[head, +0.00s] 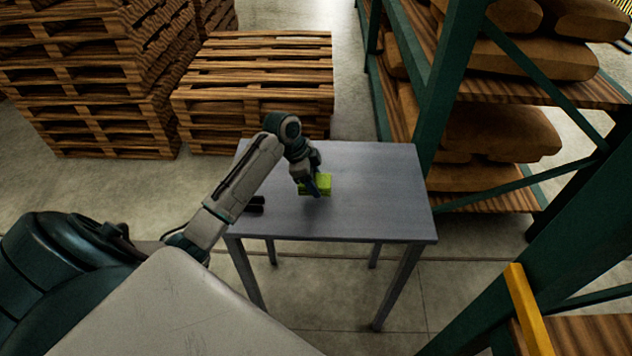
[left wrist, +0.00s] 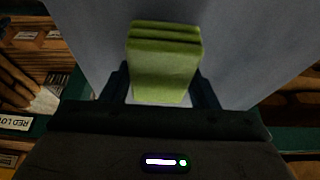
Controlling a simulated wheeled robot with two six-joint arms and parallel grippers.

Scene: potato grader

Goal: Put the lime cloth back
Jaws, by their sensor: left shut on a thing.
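The lime cloth (head: 322,184) is a small folded block at the grey table's middle. In the left wrist view the folded cloth (left wrist: 165,62) shows its stacked layers between the two dark fingers. My left gripper (head: 318,190) is shut on the cloth from above; its fingers also show in the left wrist view (left wrist: 160,95). I cannot tell whether the cloth touches the table top or hangs just over it. My right gripper is not in view.
The grey table (head: 385,195) is mostly bare. A small black object (head: 255,204) lies near its left edge. Wooden pallets (head: 255,85) stand behind and to the left. A green rack (head: 450,85) with brown sacks (head: 500,130) stands close on the right.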

